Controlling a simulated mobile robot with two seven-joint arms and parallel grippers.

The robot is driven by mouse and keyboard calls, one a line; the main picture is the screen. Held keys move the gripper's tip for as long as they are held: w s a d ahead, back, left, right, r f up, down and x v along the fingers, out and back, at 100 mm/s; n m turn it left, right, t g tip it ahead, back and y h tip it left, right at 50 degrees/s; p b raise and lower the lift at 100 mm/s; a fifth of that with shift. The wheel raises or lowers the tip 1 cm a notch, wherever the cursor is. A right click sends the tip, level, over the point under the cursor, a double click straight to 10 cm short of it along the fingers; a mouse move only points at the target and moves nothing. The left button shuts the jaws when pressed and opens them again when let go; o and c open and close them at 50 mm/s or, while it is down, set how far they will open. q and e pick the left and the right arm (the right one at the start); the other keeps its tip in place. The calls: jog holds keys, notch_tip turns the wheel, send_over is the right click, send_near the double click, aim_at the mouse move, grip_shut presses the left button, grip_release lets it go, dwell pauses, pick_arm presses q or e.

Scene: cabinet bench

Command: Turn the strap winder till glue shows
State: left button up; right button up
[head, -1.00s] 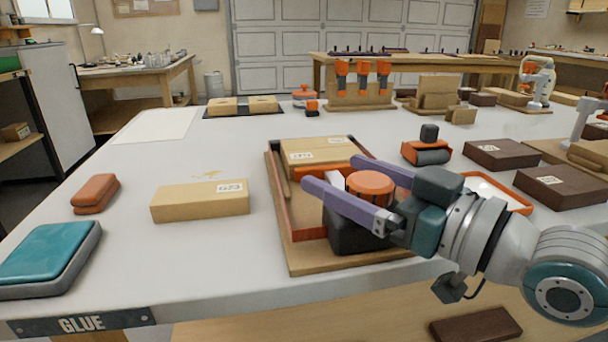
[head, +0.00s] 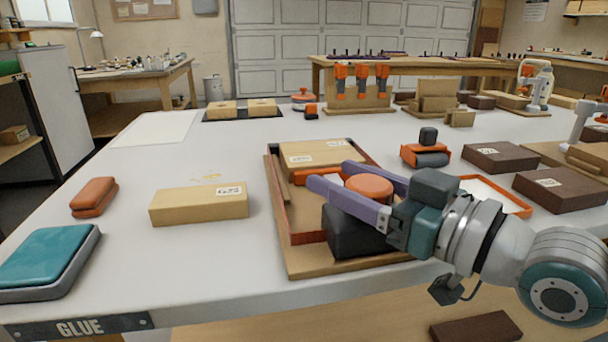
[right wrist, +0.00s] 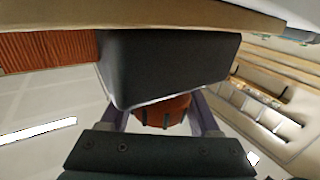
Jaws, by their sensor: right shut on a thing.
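The strap winder has an orange round knob (head: 369,187) on a dark block (head: 350,232), at the front of a wooden clamping frame (head: 300,262). An orange strap (head: 305,222) runs along the frame, around a light wooden block (head: 325,153) with a label. My right gripper (head: 336,177) comes in from the right, its purple fingers shut on the knob from both sides. The right wrist view shows the knob (right wrist: 165,110) between the fingers, partly hidden by the dark block (right wrist: 170,65). Glue at the wood joints is too small to tell. My left gripper is out of view.
A labelled light block (head: 199,204), an orange-brown pad (head: 94,197) and a teal-topped case (head: 48,257) lie to the left. An orange-and-black tool (head: 426,153) and dark blocks (head: 500,157) lie to the right.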

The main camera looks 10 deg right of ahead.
jog(key=shift+c, duration=0.4)
jog(key=m+h+p, duration=0.1)
jog(key=p, duration=0.1)
jog(key=m+t+h+p, duration=0.1)
jog(key=h+p, duration=0.1)
jog(key=m+t+h+p, duration=0.1)
jog(key=p, duration=0.1)
jog(key=shift+w+d+r, duration=0.15)
jog(key=shift+d+r, duration=0.1)
jog(key=shift+r, duration=0.1)
jog(key=h, duration=0.1)
jog(key=m+h+p, duration=0.1)
jog(key=shift+w+d+f+m+t+h+p, duration=0.1)
jog(key=shift+d+m+t+h+p, duration=0.15)
jog(key=shift+m+t+h+p, duration=0.05)
jog(key=shift+d+f+m+h, duration=0.2)
jog(key=shift+m+h, duration=0.3)
jog(key=shift+h, duration=0.3)
jog(key=o, duration=1.4)
jog(key=shift+c, duration=0.2)
